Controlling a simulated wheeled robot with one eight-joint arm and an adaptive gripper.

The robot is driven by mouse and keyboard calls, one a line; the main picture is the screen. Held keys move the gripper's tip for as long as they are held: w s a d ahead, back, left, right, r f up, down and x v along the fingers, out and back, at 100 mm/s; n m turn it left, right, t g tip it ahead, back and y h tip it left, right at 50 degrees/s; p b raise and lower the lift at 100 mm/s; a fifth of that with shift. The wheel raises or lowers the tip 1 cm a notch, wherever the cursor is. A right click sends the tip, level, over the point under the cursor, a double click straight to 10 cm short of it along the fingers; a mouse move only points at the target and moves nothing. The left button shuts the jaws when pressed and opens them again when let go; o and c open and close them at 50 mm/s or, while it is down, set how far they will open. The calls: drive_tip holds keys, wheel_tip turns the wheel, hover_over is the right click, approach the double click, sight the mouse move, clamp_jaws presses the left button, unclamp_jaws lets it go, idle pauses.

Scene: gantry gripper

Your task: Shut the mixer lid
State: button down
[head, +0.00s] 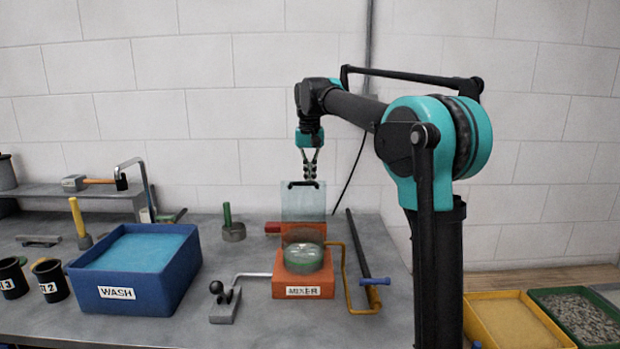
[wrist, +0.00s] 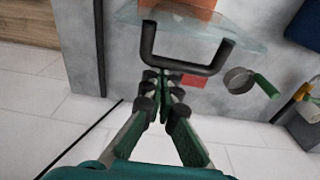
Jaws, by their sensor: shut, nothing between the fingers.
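The mixer (head: 303,291) is an orange base with a round greenish bowl (head: 303,259) on it. Its clear glass lid (head: 303,205) stands upright behind the bowl, open, with a black handle (head: 291,185) along its top edge. In the wrist view the handle (wrist: 187,68) and part of the lid (wrist: 180,22) show. My gripper (head: 310,170) points down at the handle. Its fingers (wrist: 160,80) are shut and empty, with the tips close to the handle, on its wall side in the wrist view. I cannot tell whether they touch it.
A blue WASH tub (head: 180,285) stands left of the mixer. A lever with black knobs (head: 225,296) lies in front of it. A yellow bent bar (head: 346,285) and a dark rod (head: 358,245) are at the right. A green-handled tool (head: 231,228) stands behind. The white wall is close behind.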

drive_tip(key=shift+s+r+t, duration=0.15)
drive_tip(key=shift+s+t, duration=0.15)
drive_tip(key=shift+s, duration=0.15)
drive_tip(key=s+t, duration=0.2)
drive_tip(key=s, duration=0.1)
drive_tip(key=s+t, duration=0.2)
drive_tip(key=s, duration=0.1)
drive_tip(key=s+r+t, duration=0.1)
drive_tip(key=s+t, duration=0.1)
drive_tip(key=shift+s+t, duration=0.4)
drive_tip(key=t, duration=0.8)
approach(310, 190)
wheel_tip(310, 190, down, 3)
drive_tip(key=s, duration=0.2)
drive_tip(key=shift+s+f, duration=0.5)
drive_tip(key=shift+f, duration=0.35)
drive_tip(key=shift+s+f, duration=0.55)
drive_tip(key=shift+f, duration=0.25)
drive_tip(key=shift+s+d+f, duration=0.1)
